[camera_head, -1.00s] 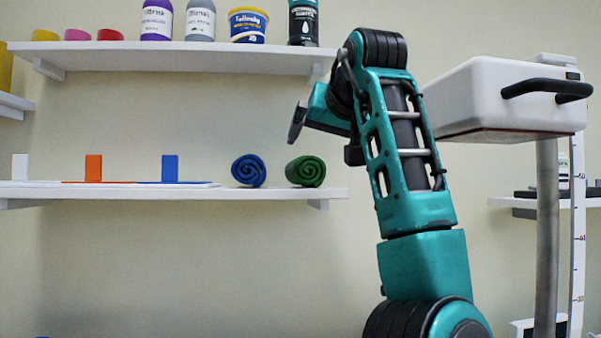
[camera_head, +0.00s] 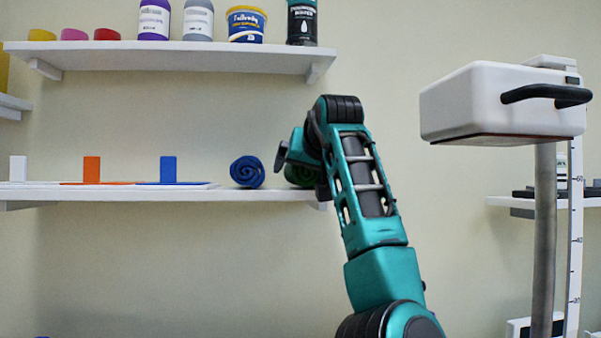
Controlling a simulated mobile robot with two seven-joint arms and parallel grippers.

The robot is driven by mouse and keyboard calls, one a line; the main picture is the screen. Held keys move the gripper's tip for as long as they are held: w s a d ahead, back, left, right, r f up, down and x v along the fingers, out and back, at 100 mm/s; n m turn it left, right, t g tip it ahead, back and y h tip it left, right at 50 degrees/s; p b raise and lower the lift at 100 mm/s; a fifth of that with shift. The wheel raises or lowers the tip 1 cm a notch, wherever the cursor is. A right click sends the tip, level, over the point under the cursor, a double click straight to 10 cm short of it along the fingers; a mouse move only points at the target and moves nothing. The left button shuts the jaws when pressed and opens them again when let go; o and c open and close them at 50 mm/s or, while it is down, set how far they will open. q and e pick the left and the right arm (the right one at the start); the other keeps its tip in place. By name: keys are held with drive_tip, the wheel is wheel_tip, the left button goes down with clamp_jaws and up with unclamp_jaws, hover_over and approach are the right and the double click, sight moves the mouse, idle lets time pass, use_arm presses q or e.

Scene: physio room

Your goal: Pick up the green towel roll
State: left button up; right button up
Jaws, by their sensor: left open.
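The green towel roll (camera_head: 297,177) lies near the right end of the lower shelf (camera_head: 120,195). It is mostly hidden behind my left gripper and wrist; only part of its green side shows. My left gripper (camera_head: 299,168) is open and in front of the green roll. One dark finger shows left of the roll, and a dark part shows low on its right. I cannot tell how far the fingers are from the roll in depth. My right gripper is not in view.
A blue towel roll (camera_head: 247,171) lies close left of the green one. Blue, orange and white upright pieces stand farther left. An upper shelf (camera_head: 180,57) with bottles and tubs hangs above. A white box-like device (camera_head: 495,105) on a post stands right.

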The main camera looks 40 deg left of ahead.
use_arm(q)
drive_tip(key=shift+c, duration=0.3)
drive_tip(key=c, duration=0.9)
